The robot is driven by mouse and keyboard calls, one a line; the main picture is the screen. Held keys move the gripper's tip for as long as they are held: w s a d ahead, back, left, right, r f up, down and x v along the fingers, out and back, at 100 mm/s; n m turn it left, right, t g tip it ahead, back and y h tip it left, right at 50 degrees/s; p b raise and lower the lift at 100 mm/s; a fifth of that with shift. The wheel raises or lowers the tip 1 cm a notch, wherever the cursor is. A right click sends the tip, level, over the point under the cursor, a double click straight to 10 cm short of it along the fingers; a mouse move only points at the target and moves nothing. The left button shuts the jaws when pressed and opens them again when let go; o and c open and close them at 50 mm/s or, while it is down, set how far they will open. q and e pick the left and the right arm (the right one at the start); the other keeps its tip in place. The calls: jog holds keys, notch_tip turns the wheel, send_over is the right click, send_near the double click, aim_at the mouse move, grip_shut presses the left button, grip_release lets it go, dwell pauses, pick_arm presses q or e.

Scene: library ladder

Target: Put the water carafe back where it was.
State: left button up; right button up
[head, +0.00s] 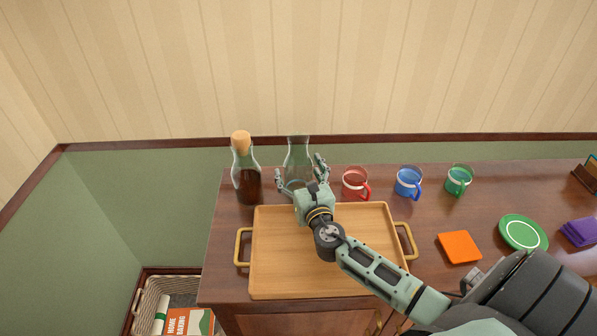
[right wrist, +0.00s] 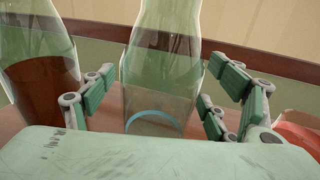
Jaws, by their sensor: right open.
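The water carafe (head: 298,157) is clear glass and stands upright at the back of the wooden sideboard, behind the tray. In the right wrist view the carafe (right wrist: 161,75) rises between my right gripper's fingers, with a pale blue ring low on it. My right gripper (head: 303,180) is open, its fingers on either side of the carafe's lower part. In the right wrist view gaps show between the fingers (right wrist: 160,105) and the glass. The carafe's base is partly hidden by the gripper in the head view. My left gripper is not in view.
A corked bottle of dark liquid (head: 246,175) stands close left of the carafe. A red mug (head: 355,182) stands close right, then a blue mug (head: 408,181) and a green mug (head: 459,179). An empty wooden tray (head: 280,270) lies in front, under my right arm.

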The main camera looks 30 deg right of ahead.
jog(key=b+v, duration=0.1)
jog(key=v, duration=1)
jog(key=shift+s+a, duration=0.15)
jog(key=shift+s, duration=0.4)
jog(key=shift+r, duration=0.1)
